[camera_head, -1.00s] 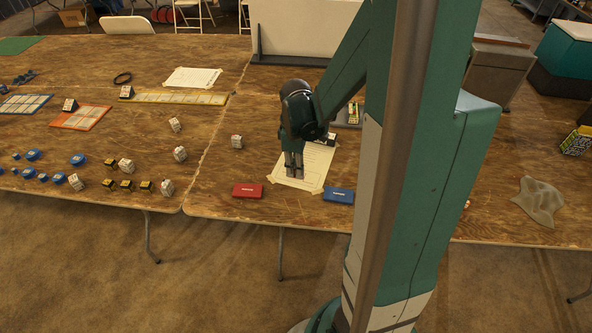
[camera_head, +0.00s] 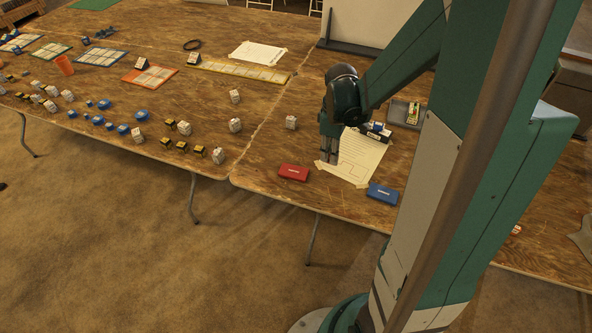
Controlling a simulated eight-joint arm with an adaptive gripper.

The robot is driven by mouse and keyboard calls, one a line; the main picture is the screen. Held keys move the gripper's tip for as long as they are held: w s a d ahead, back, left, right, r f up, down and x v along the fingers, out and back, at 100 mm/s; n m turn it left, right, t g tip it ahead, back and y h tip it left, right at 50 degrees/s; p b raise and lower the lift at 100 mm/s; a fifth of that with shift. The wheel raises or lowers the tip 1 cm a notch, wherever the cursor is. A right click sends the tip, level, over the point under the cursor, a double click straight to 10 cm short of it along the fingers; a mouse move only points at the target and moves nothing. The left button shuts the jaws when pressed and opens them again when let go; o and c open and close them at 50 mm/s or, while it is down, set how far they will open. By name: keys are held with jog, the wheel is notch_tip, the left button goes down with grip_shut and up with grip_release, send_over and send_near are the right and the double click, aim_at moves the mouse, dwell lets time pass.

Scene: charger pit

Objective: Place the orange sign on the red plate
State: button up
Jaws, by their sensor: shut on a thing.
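My gripper (camera_head: 329,157) points down at the left edge of the white paper sheet, a little above and right of a flat red piece with white lettering (camera_head: 293,173), probably the red plate. Its fingers look closed, but what they hold is too small and hidden to make out. I cannot pick out the orange sign for certain. A small dark tent sign (camera_head: 141,63) stands at the back edge of an orange-bordered mat (camera_head: 150,78) at the far left.
A blue flat piece (camera_head: 383,193) lies right of the paper sheet (camera_head: 357,160). A grey tray (camera_head: 400,112) is behind it. An orange cup (camera_head: 64,65) stands far left. Bare table surrounds the red piece.

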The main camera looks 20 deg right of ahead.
jog(key=r+n, duration=0.1)
send_over(294, 171)
jog(key=shift+r+p, duration=0.15)
jog(key=shift+p, duration=0.3)
jog(key=shift+f+b, duration=0.7)
jog(key=shift+f, duration=2.45)
jog(key=shift+f, duration=0.1)
jog(key=shift+f+b, duration=0.4)
jog(key=shift+f, duration=1.35)
jog(key=shift+f, duration=0.2)
jog(key=o, duration=0.7)
jog(key=shift+o, duration=0.2)
jog(key=shift+r, duration=0.3)
